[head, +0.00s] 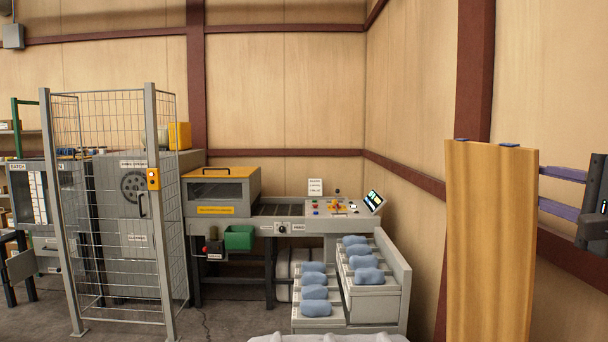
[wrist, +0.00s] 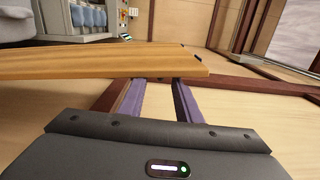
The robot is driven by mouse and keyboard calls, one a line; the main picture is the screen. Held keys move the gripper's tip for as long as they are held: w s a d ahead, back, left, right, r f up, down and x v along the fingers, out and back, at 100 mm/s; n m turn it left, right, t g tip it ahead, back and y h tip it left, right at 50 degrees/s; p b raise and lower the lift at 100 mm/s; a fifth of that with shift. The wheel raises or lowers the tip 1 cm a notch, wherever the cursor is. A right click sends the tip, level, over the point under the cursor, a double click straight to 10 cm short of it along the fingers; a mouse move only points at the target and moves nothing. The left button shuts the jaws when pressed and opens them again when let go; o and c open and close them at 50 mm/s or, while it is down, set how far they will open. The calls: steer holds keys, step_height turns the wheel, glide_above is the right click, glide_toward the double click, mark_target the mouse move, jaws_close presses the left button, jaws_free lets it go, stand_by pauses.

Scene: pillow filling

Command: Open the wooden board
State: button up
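The wooden board (head: 490,240) stands upright at the right of the head view, a tall yellow-brown panel with two small dark fittings on its top edge. Its lower end is cut off by the frame. In the wrist view the board (wrist: 110,62) lies across the upper middle. My gripper (head: 541,188) is at the board's right side, its two purple fingers pointing at it. The fingers are apart with a clear gap between them, also in the wrist view (wrist: 158,84). Their tips end at or behind the board's edge; I cannot tell whether they touch it.
A machine table (head: 300,226) with a control panel stands at the back middle. Stepped grey trays (head: 375,303) hold several blue pillow-like pieces. A wire-mesh cage (head: 110,220) stands at the left. A wooden wall with dark red beams (head: 473,70) is behind the board.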

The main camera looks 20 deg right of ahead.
steer(key=shift+s, duration=0.1)
steer(key=v, duration=1.5)
steer(key=shift+s+a, duration=0.2)
steer(key=shift+s, duration=0.1)
stand_by(1.8)
steer(key=shift+w, duration=0.1)
stand_by(0.4)
